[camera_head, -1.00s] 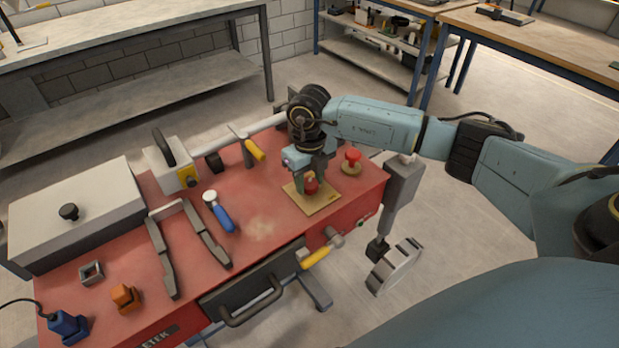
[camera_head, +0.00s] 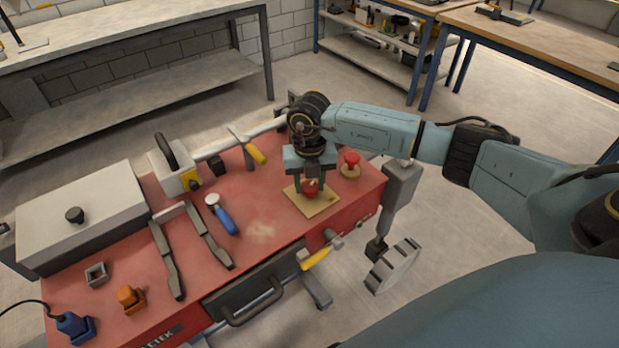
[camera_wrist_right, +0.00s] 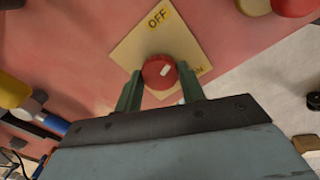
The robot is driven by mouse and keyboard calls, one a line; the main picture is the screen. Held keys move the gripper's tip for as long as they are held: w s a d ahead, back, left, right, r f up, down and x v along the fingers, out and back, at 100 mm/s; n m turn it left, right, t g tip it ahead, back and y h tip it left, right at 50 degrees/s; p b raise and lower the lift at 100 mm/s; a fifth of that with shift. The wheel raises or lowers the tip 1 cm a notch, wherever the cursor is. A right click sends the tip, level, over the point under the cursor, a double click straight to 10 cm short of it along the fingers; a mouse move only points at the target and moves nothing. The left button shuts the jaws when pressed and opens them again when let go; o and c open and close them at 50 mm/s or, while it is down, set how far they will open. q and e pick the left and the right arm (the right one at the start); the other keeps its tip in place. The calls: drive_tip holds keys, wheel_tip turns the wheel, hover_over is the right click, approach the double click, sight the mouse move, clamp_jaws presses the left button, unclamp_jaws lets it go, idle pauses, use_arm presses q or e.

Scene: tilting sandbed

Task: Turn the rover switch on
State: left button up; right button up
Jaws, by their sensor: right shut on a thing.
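The rover switch is a red round knob (camera_head: 309,189) on a square yellow plate (camera_head: 323,204), on the red top of the rover. In the right wrist view the knob (camera_wrist_right: 157,74) has a short white mark slanting toward the upper right. The plate reads OFF (camera_wrist_right: 157,18) above the knob; a second label at the lower right is partly hidden by a finger. My right gripper (camera_head: 311,184) points down over the plate, its green fingers (camera_wrist_right: 161,88) shut on the knob from both sides. My left gripper is not in view.
A red mushroom-shaped button (camera_head: 350,160) stands close to the right of the plate. A blue-handled tool (camera_head: 226,220), grey bars (camera_head: 165,258), a grey box (camera_head: 85,215) and an orange part (camera_head: 130,298) occupy the left. The red top between tool and plate is clear.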

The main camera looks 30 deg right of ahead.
sight(309, 186)
drive_tip(key=m+p, duration=0.3)
drive_tip(key=m, duration=0.3)
drive_tip(key=shift+r, duration=0.2)
drive_tip(key=m+p, duration=0.2)
drive_tip(key=m, duration=0.2)
drive_tip(key=shift+w+m+p, duration=0.1)
drive_tip(key=shift+m+p, duration=0.2)
drive_tip(key=shift+p, duration=0.1)
drive_tip(key=shift+f+m+p, duration=0.1)
drive_tip(key=shift+m+p, duration=0.45)
drive_tip(key=shift+m, duration=0.35)
drive_tip(key=o, duration=1)
drive_tip(key=shift+c, duration=0.2)
wheel_tip(309, 186, up, 13)
drive_tip(key=shift+r, duration=0.2)
drive_tip(key=shift+f, duration=0.1)
